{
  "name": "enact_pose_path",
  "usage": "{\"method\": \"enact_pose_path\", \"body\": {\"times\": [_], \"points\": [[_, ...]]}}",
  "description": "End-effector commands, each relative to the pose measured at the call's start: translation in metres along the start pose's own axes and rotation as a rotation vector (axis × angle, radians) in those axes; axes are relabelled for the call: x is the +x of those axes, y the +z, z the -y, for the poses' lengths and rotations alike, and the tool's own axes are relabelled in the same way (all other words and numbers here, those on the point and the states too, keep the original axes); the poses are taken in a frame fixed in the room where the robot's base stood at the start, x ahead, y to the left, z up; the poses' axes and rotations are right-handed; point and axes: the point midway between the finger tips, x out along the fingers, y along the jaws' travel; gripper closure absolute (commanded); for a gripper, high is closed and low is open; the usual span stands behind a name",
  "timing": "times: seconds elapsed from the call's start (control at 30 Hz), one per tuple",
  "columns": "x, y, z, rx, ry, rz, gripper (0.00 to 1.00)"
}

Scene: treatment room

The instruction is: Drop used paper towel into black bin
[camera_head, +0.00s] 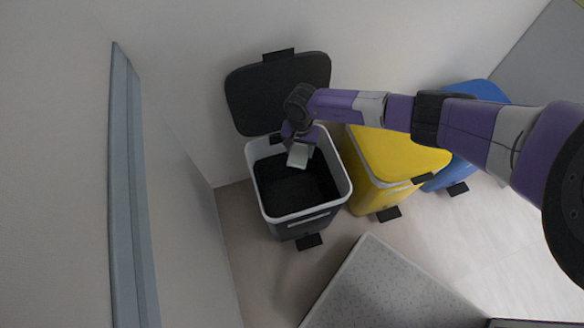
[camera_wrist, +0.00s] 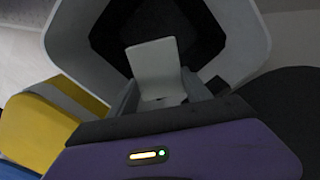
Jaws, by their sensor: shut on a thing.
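The black bin (camera_head: 270,207) stands against the wall with its lid (camera_head: 277,90) raised and its dark inside in view. My gripper (camera_head: 299,146) reaches in from the right and points down over the bin's opening. It is shut on the used paper towel (camera_head: 298,157), a small pale, flat piece. In the wrist view the paper towel (camera_wrist: 154,66) sticks out between the fingers, with the bin's white rim (camera_wrist: 235,35) around it and the dark inside beyond. The exact height of the paper towel against the rim is hard to tell.
A yellow bin (camera_head: 400,160) with its lid shut stands right of the black bin, and a blue bin (camera_head: 450,175) stands beyond it. A blue-grey rail (camera_head: 127,180) runs along the left wall. A speckled grey surface (camera_head: 385,290) lies in the foreground.

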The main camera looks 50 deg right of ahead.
Motion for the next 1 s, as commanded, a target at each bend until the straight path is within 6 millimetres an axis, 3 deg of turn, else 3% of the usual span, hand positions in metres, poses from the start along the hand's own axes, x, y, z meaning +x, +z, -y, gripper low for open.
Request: {"method": "enact_pose_path", "body": {"times": [0.03,0.3,0.67,0.7,0.83,1.0], "points": [[0.012,0.0,0.0,0.0,-0.001,0.001,0.87],[0.038,0.001,0.001,-0.001,-0.001,0.001,0.87],[0.041,0.0,0.001,-0.002,-0.001,-0.001,0.87],[0.041,0.0,0.0,-0.002,-0.001,-0.001,0.41],[0.041,0.0,0.0,-0.002,-0.001,-0.001,0.18],[0.041,0.0,0.0,-0.002,-0.001,-0.001,0.18]]}}
